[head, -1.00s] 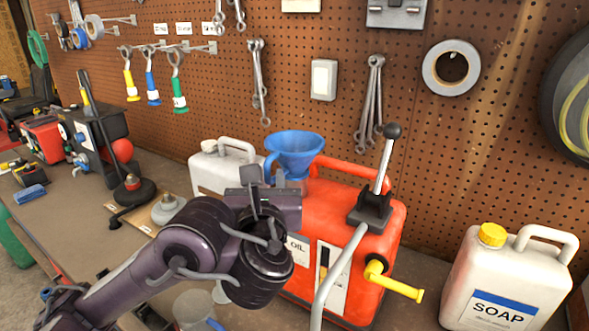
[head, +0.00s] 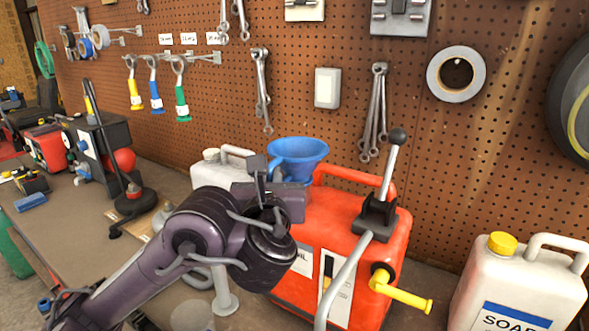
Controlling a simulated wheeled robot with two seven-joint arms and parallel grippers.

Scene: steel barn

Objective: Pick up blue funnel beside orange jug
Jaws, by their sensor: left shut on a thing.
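The blue funnel (head: 297,150) stands upright, wide mouth up, at the back left of the orange jug (head: 345,225), which is marked OIL. My left gripper (head: 277,183) is at the funnel's near left side, below the rim, and is shut on it. The gripper body and wrist hide the funnel's lower part and spout, so I cannot tell whether it touches anything below. My right gripper is not in view.
A white jug (head: 224,170) stands behind my left arm. The orange jug has an upright black-knobbed lever (head: 392,165) and a yellow spout (head: 402,293). A white soap jug (head: 515,285) stands at right. A pegboard (head: 330,120) with hanging tools closes the back.

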